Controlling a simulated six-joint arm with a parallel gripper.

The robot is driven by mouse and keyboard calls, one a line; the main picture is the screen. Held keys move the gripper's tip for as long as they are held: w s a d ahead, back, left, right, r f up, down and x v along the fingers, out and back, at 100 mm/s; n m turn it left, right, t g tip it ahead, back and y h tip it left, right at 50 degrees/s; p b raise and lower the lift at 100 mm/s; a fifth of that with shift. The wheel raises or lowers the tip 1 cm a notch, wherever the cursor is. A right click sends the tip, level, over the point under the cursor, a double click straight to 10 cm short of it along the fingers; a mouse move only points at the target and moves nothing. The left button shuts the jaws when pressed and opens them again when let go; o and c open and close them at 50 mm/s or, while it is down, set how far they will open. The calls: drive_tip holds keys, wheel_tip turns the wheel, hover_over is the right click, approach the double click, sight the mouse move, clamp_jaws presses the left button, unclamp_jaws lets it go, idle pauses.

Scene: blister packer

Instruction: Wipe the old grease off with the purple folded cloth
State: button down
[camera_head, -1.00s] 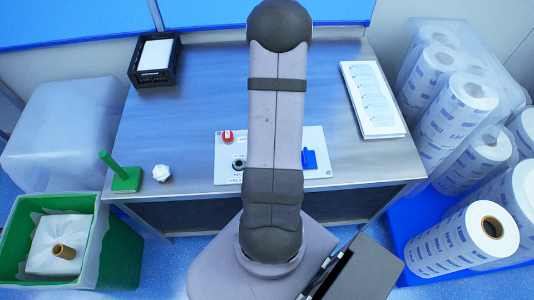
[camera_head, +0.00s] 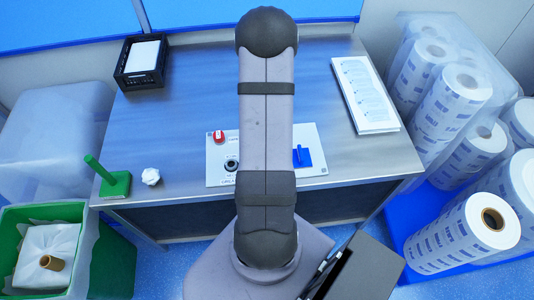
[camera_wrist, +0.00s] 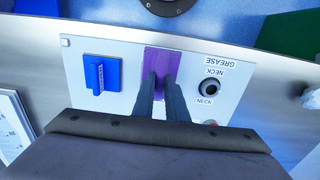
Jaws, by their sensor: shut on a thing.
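The purple folded cloth (camera_wrist: 162,60) is between my gripper's dark fingers in the wrist view. My gripper (camera_wrist: 160,85) is shut on it, over the pale panel (camera_wrist: 130,48) between the blue switch and the black round neck. I cannot tell whether the cloth touches the panel. The black neck (camera_wrist: 209,86) has "GREASE" and "NECK" printed beside it and also shows in the head view (camera_head: 231,165). No grease can be made out. In the head view my arm hides the gripper and cloth.
The panel also carries a blue switch (camera_wrist: 101,74) and a red knob (camera_head: 218,136). A green stand (camera_head: 114,183) and crumpled white wad (camera_head: 151,177) are at the table's left front. A black tray (camera_head: 141,62) and white sheets (camera_head: 365,95) lie further back.

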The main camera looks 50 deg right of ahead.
wheel_tip(320, 180, down, 2)
drive_tip(key=shift+b, duration=0.6)
wheel_tip(320, 180, down, 2)
drive_tip(key=shift+f+b, duration=0.1)
drive_tip(key=shift+b, duration=0.5)
drive_tip(key=shift+w+d+r, duration=0.3)
drive_tip(key=shift+w+d, duration=0.6)
drive_tip(key=shift+w, duration=0.05)
drive_tip(key=shift+w+d+f, duration=0.1)
drive_tip(key=shift+w+d, duration=0.4)
drive_tip(key=shift+w+d+b, duration=0.35)
drive_tip(key=shift+w+d, duration=0.7)
drive_tip(key=shift+d, duration=0.05)
drive_tip(key=shift+s+a+r, duration=0.15)
drive_tip(key=shift+a+r, duration=0.05)
drive_tip(key=shift+r, duration=0.05)
drive_tip(key=shift+s+a+f, duration=0.15)
drive_tip(key=shift+s+a, duration=0.5)
drive_tip(key=shift+s+a+p, duration=0.55)
drive_tip(key=shift+s+a, duration=1.05)
drive_tip(key=shift+s+a+r, duration=0.15)
drive_tip(key=shift+r, duration=0.1)
drive_tip(key=shift+r+p, duration=0.7)
drive_tip(key=shift+r, duration=0.2)
wheel_tip(320, 180, up, 6)
drive_tip(key=p, duration=0.5)
